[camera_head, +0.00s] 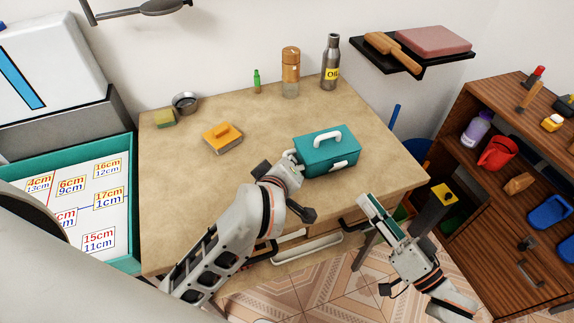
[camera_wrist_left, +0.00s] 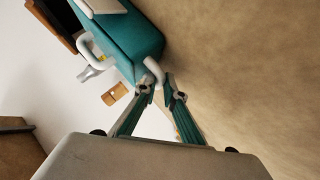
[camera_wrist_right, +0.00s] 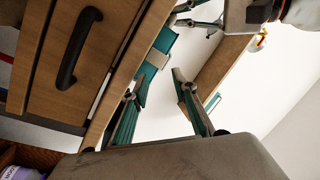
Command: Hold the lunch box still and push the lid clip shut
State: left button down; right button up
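The teal lunch box (camera_head: 318,161) stands upright near the table's front right edge, with a white handle on its lid. A white clip (camera_head: 339,166) shows on its front; I cannot tell its exact angle. My left gripper (camera_head: 291,163) is at the box's left end. In the left wrist view its fingertips (camera_wrist_left: 162,86) close around a white side loop (camera_wrist_left: 154,70) of the lunch box (camera_wrist_left: 140,38). My right gripper (camera_head: 371,205) is open and empty, in front of the table edge, right of and apart from the box. Its parted fingers show in the right wrist view (camera_wrist_right: 160,80).
On the wooden table (camera_head: 190,220) stand an oil bottle (camera_head: 331,65), a jar (camera_head: 290,75), a small green bottle (camera_head: 256,80), a yellow-orange box (camera_head: 222,139) and a metal bowl (camera_head: 185,102). A black wall shelf (camera_head: 400,62) hangs at back right. A wooden shelf unit (camera_head: 485,175) stands at right.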

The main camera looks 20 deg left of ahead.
grip_shut()
jog(key=s+r+m+h, duration=0.1)
jog(key=s+m+h, duration=0.2)
jog(key=m, duration=1.1)
jog(key=s+d+r+m+g+h, duration=0.1)
jog(key=s+r+m+h, duration=0.1)
jog(key=m, duration=1.3)
jog(key=shift+s+d+r+m+h, duration=0.25)
jog(key=shift+s+h, duration=0.2)
jog(key=shift+h, duration=0.35)
